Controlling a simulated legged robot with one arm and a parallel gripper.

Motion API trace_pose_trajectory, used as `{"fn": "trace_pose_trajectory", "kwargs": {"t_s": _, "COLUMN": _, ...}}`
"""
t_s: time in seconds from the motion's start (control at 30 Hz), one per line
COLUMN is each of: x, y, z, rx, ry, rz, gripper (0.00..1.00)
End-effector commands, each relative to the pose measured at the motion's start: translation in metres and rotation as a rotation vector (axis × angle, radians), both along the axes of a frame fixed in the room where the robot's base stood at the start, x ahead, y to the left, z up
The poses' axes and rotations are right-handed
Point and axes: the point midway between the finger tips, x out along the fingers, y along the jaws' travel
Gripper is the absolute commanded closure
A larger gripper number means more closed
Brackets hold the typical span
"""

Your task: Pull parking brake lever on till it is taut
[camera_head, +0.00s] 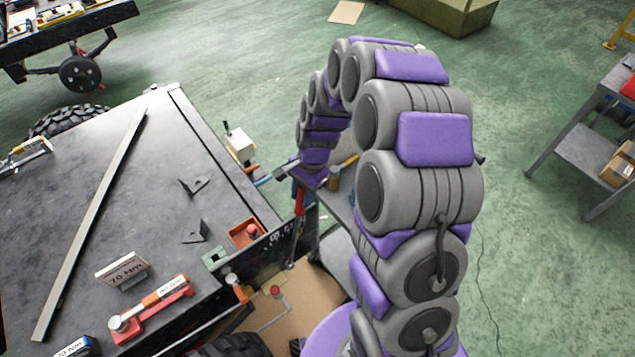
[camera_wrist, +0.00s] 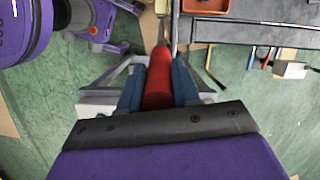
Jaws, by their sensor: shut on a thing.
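The parking brake lever has a red grip (camera_wrist: 158,88), seen in the wrist view between the blue-grey fingers of my gripper (camera_wrist: 157,72). The fingers are shut on the grip from both sides, and its far end leads to a thin metal rod. In the head view a short red piece of the lever (camera_head: 299,200) shows beside the dark side of the chassis, below my gripper (camera_head: 297,180). My arm arches over from the right and hides part of this area. The lever's base and how taut it is cannot be seen clearly.
A dark flat top (camera_head: 90,220) fills the left, with a long metal bar (camera_head: 95,215), a red-orange tool (camera_head: 152,308) and an orange tray (camera_head: 246,233). A grey cart (camera_head: 590,130) stands at the right. Green floor between is mostly clear.

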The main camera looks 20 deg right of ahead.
Motion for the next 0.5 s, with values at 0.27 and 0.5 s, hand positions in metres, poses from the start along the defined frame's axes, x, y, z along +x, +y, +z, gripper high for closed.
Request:
{"fn": "trace_pose_trajectory", "kwargs": {"t_s": 0.27, "x": -0.018, "y": 0.047, "z": 0.011, "rx": -0.118, "ry": -0.054, "rz": 0.004, "gripper": 1.0}}
{"fn": "trace_pose_trajectory", "kwargs": {"t_s": 0.5, "x": -0.034, "y": 0.08, "z": 0.01, "rx": -0.211, "ry": -0.091, "rz": 0.002, "gripper": 1.0}}
